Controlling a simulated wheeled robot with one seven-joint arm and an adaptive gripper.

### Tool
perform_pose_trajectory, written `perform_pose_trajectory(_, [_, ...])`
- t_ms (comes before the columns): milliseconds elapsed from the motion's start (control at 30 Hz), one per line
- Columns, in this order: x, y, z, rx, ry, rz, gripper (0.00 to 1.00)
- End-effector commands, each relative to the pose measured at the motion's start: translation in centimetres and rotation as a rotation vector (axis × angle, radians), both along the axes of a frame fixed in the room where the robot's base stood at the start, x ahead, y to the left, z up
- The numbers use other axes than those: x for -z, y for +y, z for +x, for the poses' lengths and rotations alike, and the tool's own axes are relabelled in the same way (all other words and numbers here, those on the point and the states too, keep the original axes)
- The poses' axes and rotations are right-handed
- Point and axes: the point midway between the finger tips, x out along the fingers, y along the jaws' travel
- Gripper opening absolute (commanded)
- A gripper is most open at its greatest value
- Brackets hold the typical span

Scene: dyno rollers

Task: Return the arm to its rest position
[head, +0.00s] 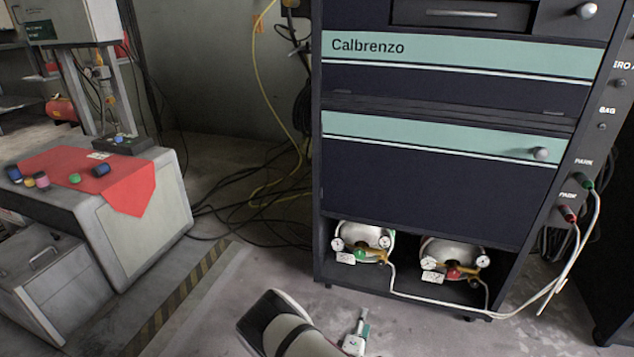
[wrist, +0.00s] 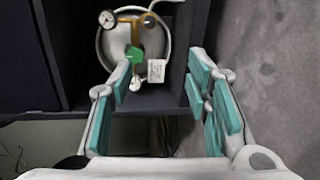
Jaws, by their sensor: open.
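My gripper (wrist: 158,72) is open in the wrist view, its two teal-padded fingers apart with nothing held between them. Part of it also shows in the head view (head: 359,333), low in front of the cabinet, at the end of my white and black arm (head: 285,330). In the wrist view, a round tank with a green knob (wrist: 134,55), a gauge and a white tag lies beyond the fingertips. The gap between fingers and tank is hard to judge. Most of the gripper is cut off or hidden in the head view.
The dark Calbrenzo cabinet (head: 440,185) holds two gauged tanks (head: 362,238) (head: 455,258) on its bottom shelf. White hoses (head: 580,255) run down its right side. A grey bench with a red cloth (head: 85,170) stands left.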

Motion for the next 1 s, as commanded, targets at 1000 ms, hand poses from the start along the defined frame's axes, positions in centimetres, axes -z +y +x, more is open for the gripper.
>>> perform_pose_trajectory(1000, [-24.5, 7.1, 4.7, 0.346, 0.445, 1.087, 0.44])
